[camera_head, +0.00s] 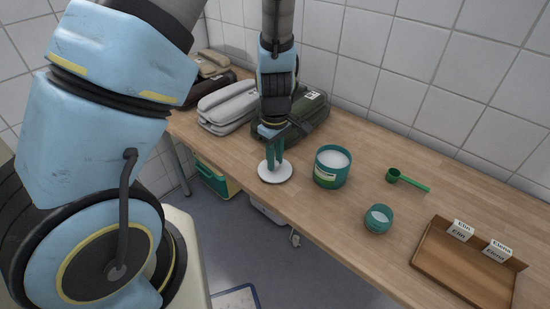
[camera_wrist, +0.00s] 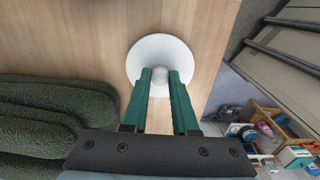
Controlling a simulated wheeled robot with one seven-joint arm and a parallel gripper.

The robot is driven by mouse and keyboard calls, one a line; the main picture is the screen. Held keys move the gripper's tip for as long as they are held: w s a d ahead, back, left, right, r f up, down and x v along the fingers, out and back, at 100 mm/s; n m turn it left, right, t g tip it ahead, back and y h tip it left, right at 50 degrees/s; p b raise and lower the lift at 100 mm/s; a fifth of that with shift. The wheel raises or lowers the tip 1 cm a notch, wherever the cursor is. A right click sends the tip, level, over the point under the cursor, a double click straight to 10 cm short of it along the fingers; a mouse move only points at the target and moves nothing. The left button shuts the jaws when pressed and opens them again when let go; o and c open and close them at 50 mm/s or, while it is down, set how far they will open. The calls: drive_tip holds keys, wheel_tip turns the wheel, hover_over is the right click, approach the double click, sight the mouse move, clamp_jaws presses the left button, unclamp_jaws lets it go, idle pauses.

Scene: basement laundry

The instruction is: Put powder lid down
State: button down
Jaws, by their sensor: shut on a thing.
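The white round powder lid (camera_head: 283,172) is at the counter's front edge, left of the open powder tub. In the wrist view the lid (camera_wrist: 160,53) lies flat below my fingers, with its knob between the fingertips. My gripper (camera_head: 274,162) points down and is shut on the knob; it also shows in the wrist view (camera_wrist: 160,78). I cannot tell whether the lid touches the counter. The green powder tub (camera_head: 327,177) stands uncovered with white powder inside.
A small green cup (camera_head: 377,220), a green scoop (camera_head: 408,180) and a wooden tray (camera_head: 455,272) with name cards lie to the right. Folded dark green fabric (camera_wrist: 50,115) and grey bundles (camera_head: 228,105) are behind and left. The wooden counter (camera_head: 350,210) has free room between these.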

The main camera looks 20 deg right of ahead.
drive_tip(key=c, duration=0.7)
unclamp_jaws()
drive_tip(key=shift+f, duration=0.1)
wheel_tip(320, 180, up, 12)
drive_tip(key=shift+r+p, duration=0.15)
drive_tip(key=shift+p, duration=0.45)
drive_tip(key=a+r+m, duration=0.2)
drive_tip(key=a, duration=0.6)
drive_tip(key=w+a+r+m+t, duration=0.1)
drive_tip(key=a+r+m, duration=0.1)
drive_tip(key=a, duration=0.7)
drive_tip(key=a+r+m, duration=0.2)
drive_tip(key=a+m, duration=0.1)
drive_tip(key=a, duration=0.5)
drive_tip(key=shift+w+a+r+t, duration=0.15)
drive_tip(key=shift+a+r+t, duration=0.05)
drive_tip(key=shift+r+t, duration=0.1)
